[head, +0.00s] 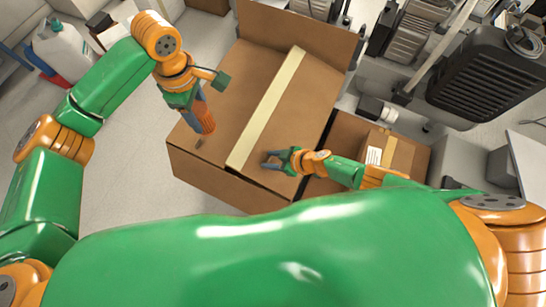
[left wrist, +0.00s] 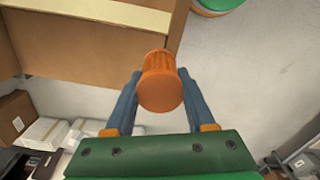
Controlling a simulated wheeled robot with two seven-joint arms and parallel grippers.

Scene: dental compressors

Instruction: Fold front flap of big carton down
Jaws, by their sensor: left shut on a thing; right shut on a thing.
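The big carton (head: 231,95) stands in the middle of the head view, with a pale tape strip (head: 266,108) across its top. Its far flap (head: 300,33) stands up; the front side faces me. My left gripper (head: 203,112) is shut on an orange ribbed cylinder (head: 204,124), above the carton's left part. In the left wrist view the cylinder (left wrist: 161,82) sits between the fingers, with the carton (left wrist: 100,55) beyond. My right gripper (head: 270,160) is low at the carton's front right, its fingers against the top panel. It seems shut on that panel's edge; the exact hold is unclear.
A smaller open carton (head: 345,135) with a labelled box (head: 390,152) stands to the right. A dark ribbed compressor (head: 488,72) is at the far right. A white jug (head: 62,50) stands at the far left. Pale floor (head: 120,165) left of the carton is clear.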

